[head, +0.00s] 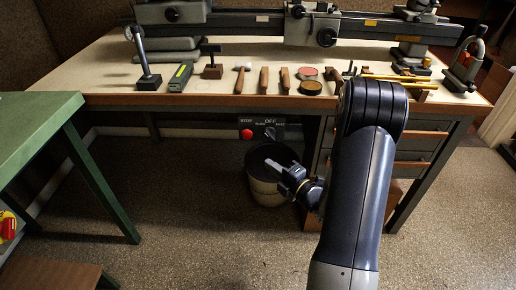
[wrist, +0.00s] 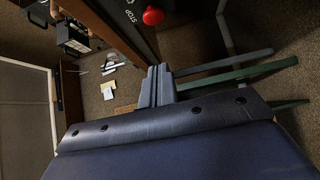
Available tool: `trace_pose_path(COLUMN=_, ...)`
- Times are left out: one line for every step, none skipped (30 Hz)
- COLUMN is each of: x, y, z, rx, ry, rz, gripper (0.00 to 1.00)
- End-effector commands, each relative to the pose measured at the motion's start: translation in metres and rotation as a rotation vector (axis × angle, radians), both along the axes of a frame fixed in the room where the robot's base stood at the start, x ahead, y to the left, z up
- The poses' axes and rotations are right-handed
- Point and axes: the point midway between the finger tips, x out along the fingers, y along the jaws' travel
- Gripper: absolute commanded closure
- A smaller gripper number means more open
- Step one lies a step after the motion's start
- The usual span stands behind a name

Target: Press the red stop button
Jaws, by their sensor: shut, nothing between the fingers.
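The red stop button (head: 246,134) sits on a dark control panel (head: 290,132) under the front edge of the workbench, below a STOP label and left of a dial. It also shows in the wrist view at the top (wrist: 153,15). My gripper (head: 271,164) is below and a little right of the button in the head view, apart from it. In the wrist view my fingers (wrist: 158,84) are together and empty, with the button beyond their tips, up in the picture.
A bucket (head: 268,190) stands under the bench behind my gripper. Drawers (head: 415,145) are at the right. A green table (head: 35,125) is at the left, with another red button on a yellow box (head: 8,226) below it. Tools line the bench top (head: 120,72).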

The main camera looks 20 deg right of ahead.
Motion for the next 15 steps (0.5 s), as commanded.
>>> trace_pose_path(x=0.003, y=0.002, z=0.0, rx=-0.001, ry=0.0, rz=0.002, gripper=1.0)
trace_pose_path(x=0.006, y=0.004, z=0.0, rx=0.0, ry=-0.001, rz=0.002, gripper=1.0)
trace_pose_path(x=0.01, y=0.006, z=0.0, rx=0.0, ry=-0.001, rz=0.003, gripper=1.0)
trace_pose_path(x=0.014, y=0.009, z=0.0, rx=0.0, ry=-0.001, rz=0.004, gripper=1.0)
trace_pose_path(x=0.019, y=0.011, z=0.001, rx=-0.001, ry=-0.002, rz=0.004, gripper=1.0)
trace_pose_path(x=0.025, y=0.015, z=0.001, rx=0.0, ry=-0.001, rz=0.005, gripper=1.0)
trace_pose_path(x=0.031, y=0.017, z=0.001, rx=0.0, ry=-0.001, rz=0.005, gripper=1.0)
trace_pose_path(x=0.037, y=0.021, z=0.001, rx=0.0, ry=-0.002, rz=0.005, gripper=1.0)
trace_pose_path(x=0.045, y=0.025, z=0.001, rx=0.0, ry=-0.001, rz=0.006, gripper=1.0)
trace_pose_path(x=0.051, y=0.028, z=0.001, rx=-0.001, ry=-0.003, rz=0.005, gripper=1.0)
trace_pose_path(x=0.057, y=0.031, z=0.0, rx=0.0, ry=-0.001, rz=0.005, gripper=1.0)
trace_pose_path(x=0.065, y=0.035, z=0.0, rx=0.0, ry=-0.001, rz=0.005, gripper=1.0)
trace_pose_path(x=0.07, y=0.038, z=0.001, rx=0.001, ry=-0.002, rz=0.005, gripper=1.0)
trace_pose_path(x=0.076, y=0.041, z=0.0, rx=0.0, ry=-0.001, rz=0.005, gripper=1.0)
trace_pose_path(x=0.084, y=0.044, z=0.001, rx=0.0, ry=-0.002, rz=0.003, gripper=1.0)
